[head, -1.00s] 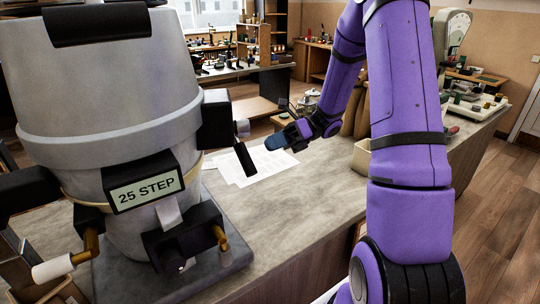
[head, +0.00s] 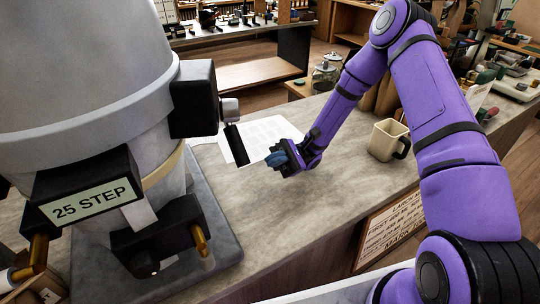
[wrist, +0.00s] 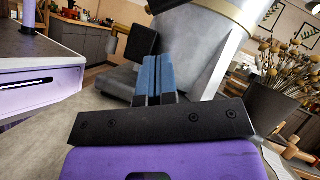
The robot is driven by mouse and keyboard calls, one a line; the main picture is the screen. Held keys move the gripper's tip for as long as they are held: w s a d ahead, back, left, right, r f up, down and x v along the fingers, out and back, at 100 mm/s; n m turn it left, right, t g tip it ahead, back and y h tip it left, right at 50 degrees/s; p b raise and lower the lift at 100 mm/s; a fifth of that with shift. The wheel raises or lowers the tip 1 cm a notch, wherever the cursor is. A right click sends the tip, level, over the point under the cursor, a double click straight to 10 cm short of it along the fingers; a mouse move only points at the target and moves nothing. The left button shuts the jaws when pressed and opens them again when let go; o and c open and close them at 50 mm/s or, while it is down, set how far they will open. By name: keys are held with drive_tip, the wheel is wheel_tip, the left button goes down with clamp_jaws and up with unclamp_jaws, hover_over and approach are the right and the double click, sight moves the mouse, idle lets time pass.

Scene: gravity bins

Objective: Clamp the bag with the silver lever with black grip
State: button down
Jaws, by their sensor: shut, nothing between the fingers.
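The silver lever (head: 230,109) sticks out from a black box on the right side of a large grey bin (head: 90,75). Its black grip (head: 237,145) hangs down, slightly tilted. My gripper (head: 276,159) has blue fingertips and is shut and empty, to the right of the grip and apart from it. In the wrist view, the shut blue fingers (wrist: 155,78) point toward the bin's silver body (wrist: 207,55). A pale band (head: 171,166) circles the bin's lower part. I cannot tell clearly which surface is the bag.
A black label box (head: 88,190) reads "25 STEP". Black clamps with brass-coloured handles sit low on the bin. White papers (head: 262,136) lie behind my gripper. A beige mug (head: 384,140) stands to the right. The counter (head: 300,215) in front is clear.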

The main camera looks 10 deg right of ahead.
drive_tip(key=x, duration=0.9)
drive_tip(key=shift+s+a, duration=0.15)
drive_tip(key=shift+r, duration=0.15)
drive_tip(key=shift+s+d+r+m+t+y, duration=0.1)
drive_tip(key=shift+s+r+m+t+y, duration=0.3)
drive_tip(key=shift+m, duration=0.35)
drive_tip(key=shift+s+d+r+m+t+y, duration=0.25)
drive_tip(key=shift+s+r+m, duration=0.25)
drive_tip(key=shift+m, duration=0.25)
drive_tip(key=shift+a, duration=0.1)
drive_tip(key=shift+f, duration=0.1)
